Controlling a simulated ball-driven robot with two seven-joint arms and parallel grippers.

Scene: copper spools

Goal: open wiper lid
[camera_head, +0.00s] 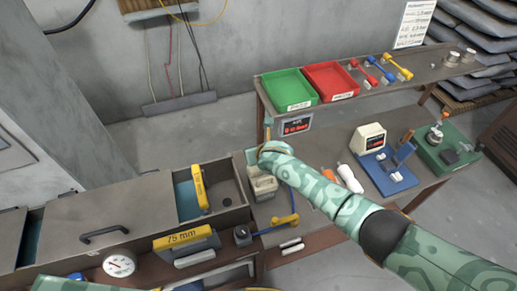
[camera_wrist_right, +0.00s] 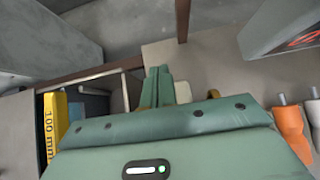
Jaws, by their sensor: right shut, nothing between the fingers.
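A small pale grey-beige box (camera_head: 263,187), which looks like the wiper, stands at the right end of the left bench, beside the open drawer. I cannot clearly tell its lid from its body. My right gripper (camera_head: 267,160) reaches in from the right to just above and behind this box. In the right wrist view the fingers (camera_wrist_right: 158,85) are together and empty, with a small pale piece (camera_wrist_right: 183,92) close beside them. Whether they touch the box is hidden. My left gripper does not show.
The left bench has an open compartment with a yellow gauge block (camera_head: 199,187), a 75 mm block (camera_head: 181,239) and a dial (camera_head: 119,263). A green tray (camera_head: 289,87) and a red tray (camera_head: 331,79) sit on the back shelf. Orange and white bottles (camera_head: 350,178) stand near my right forearm.

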